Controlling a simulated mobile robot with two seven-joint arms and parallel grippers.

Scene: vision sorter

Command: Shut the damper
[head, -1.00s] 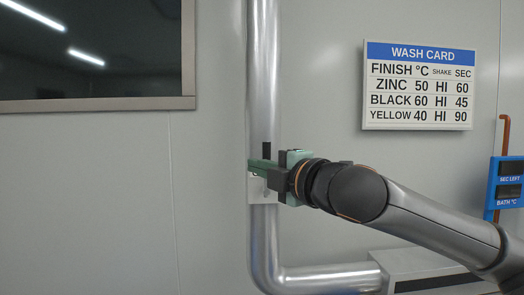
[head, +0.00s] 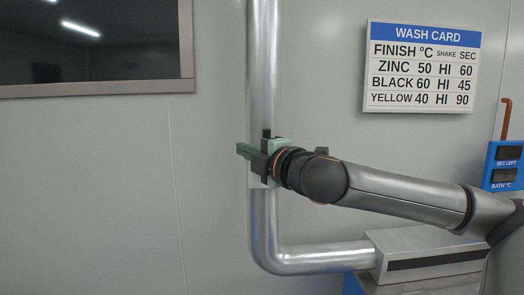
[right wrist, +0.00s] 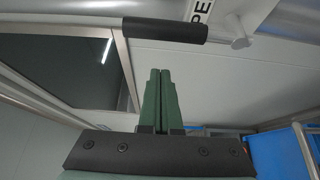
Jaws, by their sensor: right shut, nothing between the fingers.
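The damper's black handle (head: 266,133) shows as a short dark piece on the vertical silver duct (head: 262,70), just above my right gripper (head: 243,150). My right gripper is shut and empty, its green fingers reaching left across the front of the duct. A pale plate (head: 256,182) on the duct is mostly hidden behind the gripper. In the right wrist view the black handle (right wrist: 165,30) lies across the top, beyond the shut fingertips (right wrist: 160,72) and apart from them in the picture. Beside it is a white label with the letters "PE". My left gripper is not in view.
The duct bends right at the bottom into a grey box (head: 425,250). A wash card (head: 421,66) hangs on the wall at the upper right, with a blue display panel (head: 504,165) at the right edge. A dark window (head: 90,45) is at the upper left. The wall left of the duct is clear.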

